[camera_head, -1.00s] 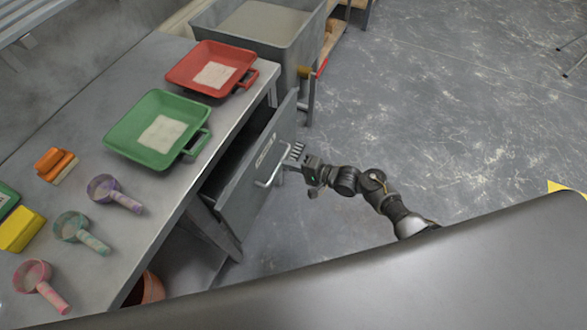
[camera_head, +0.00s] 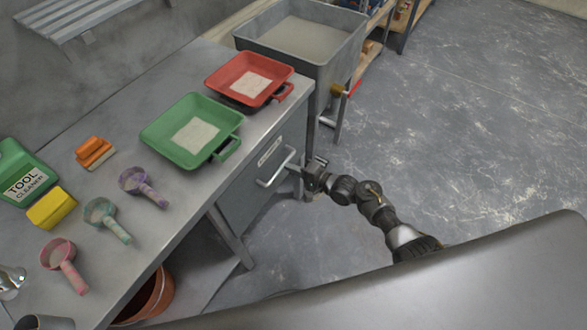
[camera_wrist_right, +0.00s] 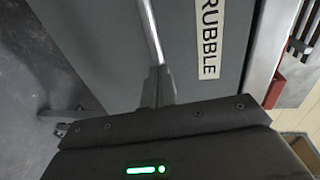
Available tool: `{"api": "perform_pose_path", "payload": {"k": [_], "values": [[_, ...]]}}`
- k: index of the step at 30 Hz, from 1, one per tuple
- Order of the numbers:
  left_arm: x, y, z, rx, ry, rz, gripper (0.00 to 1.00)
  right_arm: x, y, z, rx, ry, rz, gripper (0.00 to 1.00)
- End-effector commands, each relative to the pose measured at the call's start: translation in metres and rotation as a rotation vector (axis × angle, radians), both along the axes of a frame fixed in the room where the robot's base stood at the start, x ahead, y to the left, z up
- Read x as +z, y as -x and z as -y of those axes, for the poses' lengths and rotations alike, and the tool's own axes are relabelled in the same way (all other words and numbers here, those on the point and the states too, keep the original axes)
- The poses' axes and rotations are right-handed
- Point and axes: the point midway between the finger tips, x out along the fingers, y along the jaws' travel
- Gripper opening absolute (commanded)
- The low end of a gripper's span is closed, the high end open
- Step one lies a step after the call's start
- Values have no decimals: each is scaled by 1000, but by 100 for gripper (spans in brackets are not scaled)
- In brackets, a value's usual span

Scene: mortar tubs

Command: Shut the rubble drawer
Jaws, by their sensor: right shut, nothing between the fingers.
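The rubble drawer (camera_head: 246,190) is the grey front under the bench top in the head view, with a silver bar handle (camera_head: 268,183). No open gap shows above it, and its front looks flush or nearly flush with the bench. In the right wrist view the drawer front (camera_wrist_right: 105,50) carries a RUBBLE label (camera_wrist_right: 208,40), with the handle (camera_wrist_right: 151,30) running up the picture. My right gripper (camera_head: 300,166) is shut and empty, with its fingertips (camera_wrist_right: 158,86) close against the drawer front beside the handle. Exact contact cannot be told. My left gripper is out of view.
The bench holds a red tray (camera_head: 249,78), a green tray (camera_head: 192,129), several scoops, a yellow sponge (camera_head: 51,208) and a tool cleaner bottle (camera_head: 22,175). A grey tub (camera_head: 302,40) stands behind. An orange bucket (camera_head: 150,300) sits below. Floor to the right is clear.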

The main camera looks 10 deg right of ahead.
Motion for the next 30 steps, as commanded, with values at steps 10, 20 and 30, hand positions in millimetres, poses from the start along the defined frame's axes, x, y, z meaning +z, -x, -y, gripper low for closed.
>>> {"api": "perform_pose_path", "payload": {"k": [10, 20, 30], "values": [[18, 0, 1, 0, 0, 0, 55, 13, 10, 9, 9, -5, 7, 0], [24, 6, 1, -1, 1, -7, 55, 21, 61, 63, 7, -1, 6, 0], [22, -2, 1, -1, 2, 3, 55, 29, 90, 92, 4, -3, 4, 0]]}}
